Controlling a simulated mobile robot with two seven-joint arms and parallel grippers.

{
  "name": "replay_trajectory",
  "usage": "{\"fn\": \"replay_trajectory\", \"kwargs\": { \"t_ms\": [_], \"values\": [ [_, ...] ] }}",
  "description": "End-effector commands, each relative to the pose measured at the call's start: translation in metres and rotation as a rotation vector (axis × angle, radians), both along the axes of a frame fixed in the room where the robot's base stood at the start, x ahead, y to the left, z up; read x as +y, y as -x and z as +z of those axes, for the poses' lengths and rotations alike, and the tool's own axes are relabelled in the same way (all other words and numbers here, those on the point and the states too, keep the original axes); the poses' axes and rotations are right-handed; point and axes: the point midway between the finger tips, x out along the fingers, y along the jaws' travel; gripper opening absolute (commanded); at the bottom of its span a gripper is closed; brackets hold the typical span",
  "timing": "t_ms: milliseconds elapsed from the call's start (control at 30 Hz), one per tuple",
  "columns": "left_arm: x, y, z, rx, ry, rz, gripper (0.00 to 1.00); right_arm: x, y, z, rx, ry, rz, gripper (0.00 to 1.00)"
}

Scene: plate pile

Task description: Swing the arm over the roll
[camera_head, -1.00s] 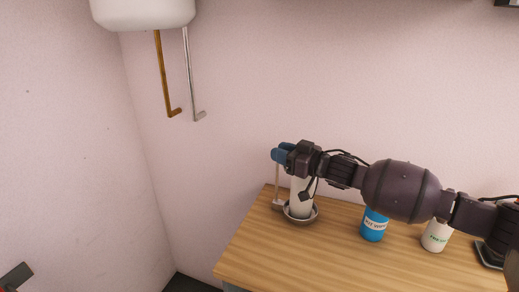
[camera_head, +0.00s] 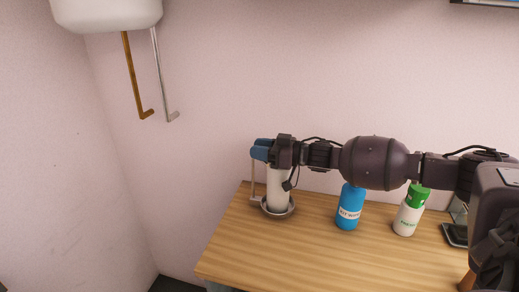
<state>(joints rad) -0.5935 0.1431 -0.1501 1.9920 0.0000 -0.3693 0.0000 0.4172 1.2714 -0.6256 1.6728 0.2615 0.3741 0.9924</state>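The white roll (camera_head: 278,194) stands upright in a round metal holder (camera_head: 289,213) at the table's back left corner. A thin post of the holder rises just left of it. My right arm reaches in from the right. My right gripper (camera_head: 260,151), with blue fingers, is at the top of the roll and hides its upper end. The fingers point left past the roll; whether they touch it I cannot tell. The gap between the fingers is not clear. My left gripper is not in view.
A blue bottle (camera_head: 348,211) and a white bottle with a green top (camera_head: 406,220) stand on the wooden table (camera_head: 300,255), under my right arm. A dark device (camera_head: 455,235) is at the right. The table's front left is clear. Pipes (camera_head: 133,80) hang on the wall.

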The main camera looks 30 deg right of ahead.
Motion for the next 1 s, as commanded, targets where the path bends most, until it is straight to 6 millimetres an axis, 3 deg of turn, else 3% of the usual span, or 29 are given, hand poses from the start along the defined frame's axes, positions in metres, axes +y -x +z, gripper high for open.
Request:
{"fn": "replay_trajectory", "kwargs": {
  "t_ms": [33, 100, 467, 1000],
  "values": [
    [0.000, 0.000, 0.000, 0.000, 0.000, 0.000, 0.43, 0.000, 0.000, 0.000, 0.000, 0.000, 0.000, 0.41],
    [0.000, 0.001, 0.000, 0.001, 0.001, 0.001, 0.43, 0.000, 0.000, 0.000, 0.000, 0.000, 0.000, 0.51],
    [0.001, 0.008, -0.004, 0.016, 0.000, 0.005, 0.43, -0.002, 0.003, 0.000, 0.000, 0.000, -0.001, 0.51],
    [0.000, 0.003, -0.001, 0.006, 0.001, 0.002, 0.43, -0.048, 0.055, -0.001, 0.003, 0.001, -0.002, 0.51]
  ]
}}
